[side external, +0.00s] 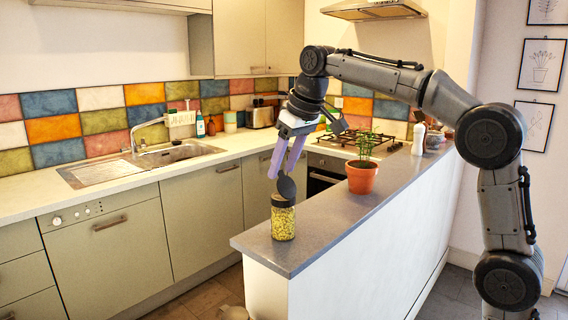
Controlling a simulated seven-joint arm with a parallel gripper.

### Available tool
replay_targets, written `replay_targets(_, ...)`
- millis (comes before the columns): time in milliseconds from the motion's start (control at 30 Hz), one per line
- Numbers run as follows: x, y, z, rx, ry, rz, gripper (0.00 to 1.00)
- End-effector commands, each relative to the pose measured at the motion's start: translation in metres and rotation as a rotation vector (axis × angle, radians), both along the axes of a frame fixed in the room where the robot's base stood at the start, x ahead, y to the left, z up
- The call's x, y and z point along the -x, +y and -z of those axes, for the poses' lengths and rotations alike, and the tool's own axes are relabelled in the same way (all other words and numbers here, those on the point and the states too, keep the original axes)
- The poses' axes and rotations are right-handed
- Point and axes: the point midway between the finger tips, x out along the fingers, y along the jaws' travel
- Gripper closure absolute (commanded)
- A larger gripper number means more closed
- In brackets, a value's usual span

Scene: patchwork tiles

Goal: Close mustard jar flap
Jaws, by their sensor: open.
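The mustard jar (283,222) is a clear jar with yellow contents and a dark top. It stands upright near the front end of the grey counter. Its dark round flap (287,187) stands raised above the jar's top. My gripper (281,173) has two purple fingers pointing down, just above the flap. The fingers are apart, with nothing seen held between them. In this view the fingertips come close to the flap's upper edge; I cannot tell whether they touch it.
A potted plant (362,172) in an orange pot stands on the grey counter (330,220) to the right of the jar. A white bottle (418,139) stands farther along. The counter's front end is close to the jar. A sink (150,160) and stove (355,140) are behind.

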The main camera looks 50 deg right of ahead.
Motion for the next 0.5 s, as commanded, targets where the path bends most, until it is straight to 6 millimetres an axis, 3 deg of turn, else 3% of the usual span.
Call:
replay_targets(67,0.0001,-0.0001,-0.0002,0.000,0.000,0.000,0.55)
replay_targets(300,0.0001,-0.0001,-0.0003,0.000,0.000,0.000,0.98)
replay_targets(500,0.0001,-0.0001,-0.0003,0.000,0.000,0.000,1.00)
